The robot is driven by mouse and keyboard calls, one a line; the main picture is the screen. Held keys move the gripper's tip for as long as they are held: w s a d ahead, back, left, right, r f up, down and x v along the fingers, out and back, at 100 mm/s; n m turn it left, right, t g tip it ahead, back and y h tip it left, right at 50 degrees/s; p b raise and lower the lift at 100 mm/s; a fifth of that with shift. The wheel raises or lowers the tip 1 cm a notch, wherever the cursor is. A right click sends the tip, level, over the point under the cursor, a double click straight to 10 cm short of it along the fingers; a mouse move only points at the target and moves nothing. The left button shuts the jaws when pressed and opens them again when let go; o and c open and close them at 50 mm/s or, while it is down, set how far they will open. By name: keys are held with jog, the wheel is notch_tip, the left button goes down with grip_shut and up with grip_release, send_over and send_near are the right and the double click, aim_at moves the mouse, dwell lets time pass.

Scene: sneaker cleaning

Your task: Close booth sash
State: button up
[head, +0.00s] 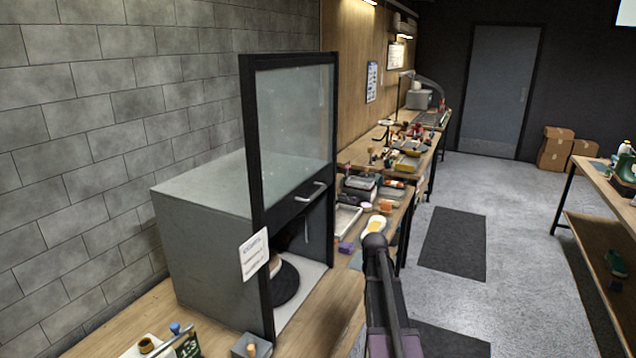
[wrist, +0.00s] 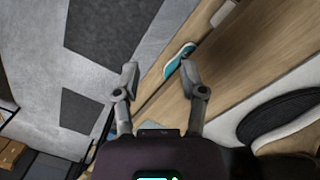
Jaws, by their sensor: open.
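The booth (head: 205,230) is a grey box with a black front frame, standing on the wooden bench by the block wall. Its glass sash (head: 295,115) is raised, standing well above the box top. A silver bar handle (head: 311,192) is on the sash's dark lower rail. Below the rail the booth mouth is open, and a black round turntable (head: 284,285) shows inside with something pale on it, partly hidden. In the wrist view my gripper (wrist: 160,72) is open and empty, pointing over the bench edge. The turntable (wrist: 285,115) shows at right there; the handle does not.
My arm stands right of the booth in the head view. A white card (head: 254,254) hangs on the booth frame. A small grey block (head: 250,347) sits in front. Trays and brushes crowd the bench beyond. The floor with dark mats (head: 454,243) is clear at right.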

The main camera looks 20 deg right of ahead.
jog(key=w+a+r+m+t+y+p, duration=0.2)
jog(key=w+a+r+t+y+p, duration=0.15)
jog(key=r+p, duration=0.35)
jog(key=m+t+y+p, duration=0.5)
jog(key=t+y+p, duration=0.2)
jog(key=t+p, duration=0.3)
send_near(319, 193)
jog(key=f+v, duration=0.1)
jog(key=v, duration=0.2)
jog(key=shift+r, duration=0.7)
jog(key=shift+w+f, duration=0.1)
jog(key=shift+w, duration=0.05)
jog(key=b+x, duration=0.3)
jog(key=x, duration=1)
jog(key=shift+w+a+f, duration=0.15)
jog(key=shift+w+f, duration=0.05)
jog(key=shift+w, duration=0.05)
jog(key=shift+c, duration=0.2)
grip_shut()
